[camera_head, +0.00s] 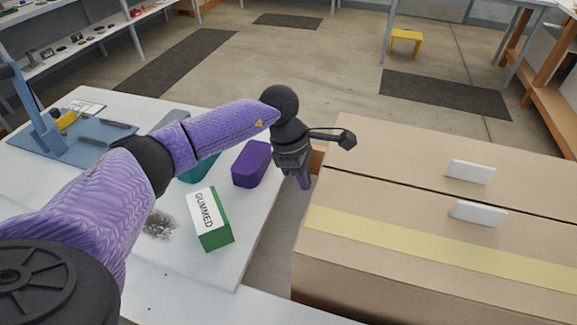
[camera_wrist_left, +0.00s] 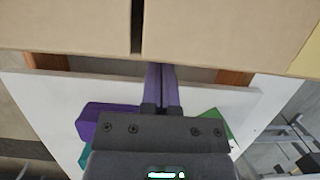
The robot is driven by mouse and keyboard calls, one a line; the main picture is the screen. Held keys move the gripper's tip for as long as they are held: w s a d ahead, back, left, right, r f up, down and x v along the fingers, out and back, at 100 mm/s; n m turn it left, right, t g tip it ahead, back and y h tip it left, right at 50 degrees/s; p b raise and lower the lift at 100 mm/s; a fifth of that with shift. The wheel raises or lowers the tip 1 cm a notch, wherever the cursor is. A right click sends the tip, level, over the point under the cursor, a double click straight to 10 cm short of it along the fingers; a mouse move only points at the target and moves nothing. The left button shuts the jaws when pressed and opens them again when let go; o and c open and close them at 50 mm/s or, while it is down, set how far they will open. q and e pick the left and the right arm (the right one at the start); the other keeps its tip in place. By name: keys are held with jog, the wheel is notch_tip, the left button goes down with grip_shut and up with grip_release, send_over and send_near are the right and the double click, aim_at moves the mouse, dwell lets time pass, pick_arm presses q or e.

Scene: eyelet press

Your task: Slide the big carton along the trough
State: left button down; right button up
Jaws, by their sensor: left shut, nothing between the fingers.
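The big carton (camera_head: 400,207) is a closed tan box filling the right of the head view, with a dark seam, a yellow strip and two white tabs on top. It spans the top of the left wrist view (camera_wrist_left: 210,30). My left gripper (camera_head: 304,181) is shut and empty, fingers pointing down beside the carton's left side. In the left wrist view its purple fingers (camera_wrist_left: 161,75) lie together, pointing at the carton; I cannot tell whether they touch. Brown wood (camera_head: 317,158) shows beside the carton, perhaps part of the trough, which is mostly hidden. My right gripper is not in view.
A gap separates table and carton. Open floor lies beyond.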

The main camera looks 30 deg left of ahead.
pick_arm(q)
jog(key=shift+w+d, duration=0.1)
jog(key=shift+d, duration=0.4)
